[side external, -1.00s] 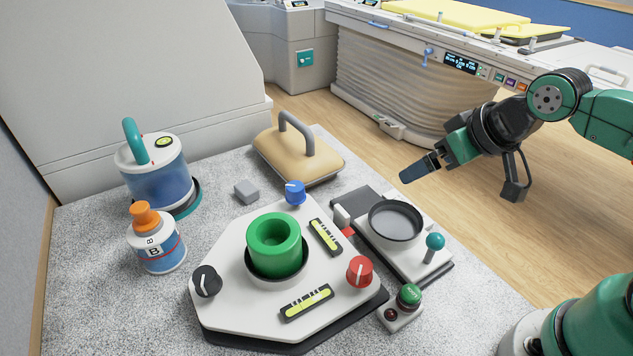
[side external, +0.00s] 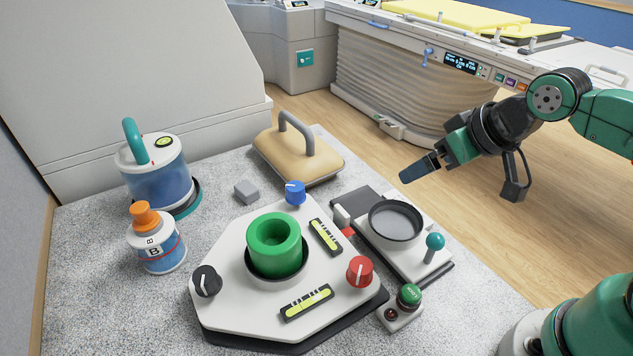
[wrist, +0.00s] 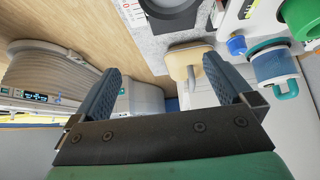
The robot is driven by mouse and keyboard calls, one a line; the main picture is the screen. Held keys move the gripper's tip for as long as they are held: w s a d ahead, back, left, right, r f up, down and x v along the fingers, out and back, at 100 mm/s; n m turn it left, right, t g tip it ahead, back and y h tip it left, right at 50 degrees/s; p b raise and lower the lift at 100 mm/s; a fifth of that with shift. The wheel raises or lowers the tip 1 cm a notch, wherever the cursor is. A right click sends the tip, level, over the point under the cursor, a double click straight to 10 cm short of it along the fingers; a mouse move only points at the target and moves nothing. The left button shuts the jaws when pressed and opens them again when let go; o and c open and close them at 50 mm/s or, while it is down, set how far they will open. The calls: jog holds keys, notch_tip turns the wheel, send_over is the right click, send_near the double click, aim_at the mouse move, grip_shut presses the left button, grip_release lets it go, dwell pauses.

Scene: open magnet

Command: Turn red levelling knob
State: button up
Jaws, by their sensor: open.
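The red levelling knob (side external: 360,271) sits at the right corner of a white levelling plate (side external: 225,300) on the speckled table. Its white pointer line faces roughly up in the side view. The plate also carries a blue knob (side external: 295,193), a black knob (side external: 207,281), two yellow-green spirit levels (side external: 306,302) and a green cup (side external: 274,245). My gripper (side external: 405,175) is in the air above and to the right of the plate, apart from everything. In the wrist view my gripper (wrist: 166,85) has its two fingers wide apart with nothing between. The red knob is not visible there.
A dish on a stand (side external: 396,222) with a teal-knobbed lever (side external: 434,243) lies right of the plate. A green-button box (side external: 404,305) stands close to the red knob. A bottle (side external: 158,248), a blue canister (side external: 157,180) and a tan handled block (side external: 299,158) stand farther left and back.

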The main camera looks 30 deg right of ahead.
jog(key=shift+a, duration=0.2)
jog(key=c, duration=0.4)
jog(key=a+n+g, duration=0.1)
jog(key=a, duration=0.1)
jog(key=a+n+g, duration=0.1)
jog(key=a, duration=0.1)
jog(key=a+n+g+y, duration=0.1)
jog(key=a, duration=0.1)
jog(key=shift+s+a+f+n+g, duration=0.2)
jog(key=shift+s+a+n+g, duration=0.1)
jog(key=shift+a+n, duration=0.1)
jog(key=shift+c, duration=0.4)
jog(key=n+g+h, duration=0.1)
jog(key=n+g, duration=0.2)
jog(key=n, duration=0.1)
send_over(361, 265)
jog(key=shift+f, duration=0.6)
jog(key=shift+a+f, duration=0.1)
jog(key=shift+f, duration=2.7)
grip_shut()
